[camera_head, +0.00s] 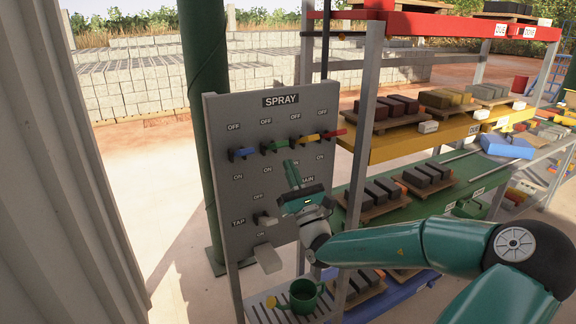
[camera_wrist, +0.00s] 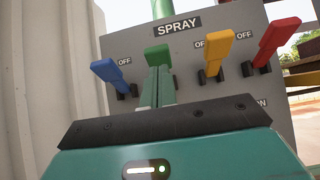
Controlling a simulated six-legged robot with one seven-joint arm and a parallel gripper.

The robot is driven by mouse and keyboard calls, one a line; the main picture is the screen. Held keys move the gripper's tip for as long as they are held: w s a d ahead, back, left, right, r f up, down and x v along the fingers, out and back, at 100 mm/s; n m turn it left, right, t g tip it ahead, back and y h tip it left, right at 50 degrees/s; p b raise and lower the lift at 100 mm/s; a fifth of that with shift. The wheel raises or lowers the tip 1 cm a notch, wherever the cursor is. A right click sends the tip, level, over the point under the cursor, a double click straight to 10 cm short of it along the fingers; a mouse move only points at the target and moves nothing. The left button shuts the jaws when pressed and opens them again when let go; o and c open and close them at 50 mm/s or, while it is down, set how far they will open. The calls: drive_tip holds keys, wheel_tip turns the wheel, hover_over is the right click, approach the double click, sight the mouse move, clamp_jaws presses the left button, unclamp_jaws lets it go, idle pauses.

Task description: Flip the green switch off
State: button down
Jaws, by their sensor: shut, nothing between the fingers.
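The grey SPRAY panel (camera_head: 219,110) carries a row of lever switches, with OFF labels above and ON labels below. The green switch (camera_head: 272,147) is second from the left, between the blue switch (camera_head: 241,153) and the yellow switch (camera_head: 306,138); a red switch (camera_head: 336,133) is at the right. My gripper (camera_head: 289,164) is shut and empty, its fingers pointing up just below the green switch. In the wrist view, the fingertips (camera_wrist: 157,72) overlap the lower part of the green lever (camera_wrist: 157,54) and hide its base. I cannot tell whether they touch, or the lever's exact tilt.
Lower on the panel are a TAP switch (camera_head: 264,219) and a pale spout (camera_head: 267,258), near my wrist. A green watering can (camera_head: 303,296) stands on the slatted shelf below. Shelves with blocks (camera_head: 395,105) stand close on the right. A green post (camera_head: 205,60) is behind the panel.

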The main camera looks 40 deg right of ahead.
drive_tip(key=s+a+r, duration=0.2)
drive_tip(key=s, duration=0.7)
drive_tip(key=shift+s+a+r, duration=0.2)
drive_tip(key=shift+a+r, duration=0.1)
drive_tip(key=shift+r, duration=0.1)
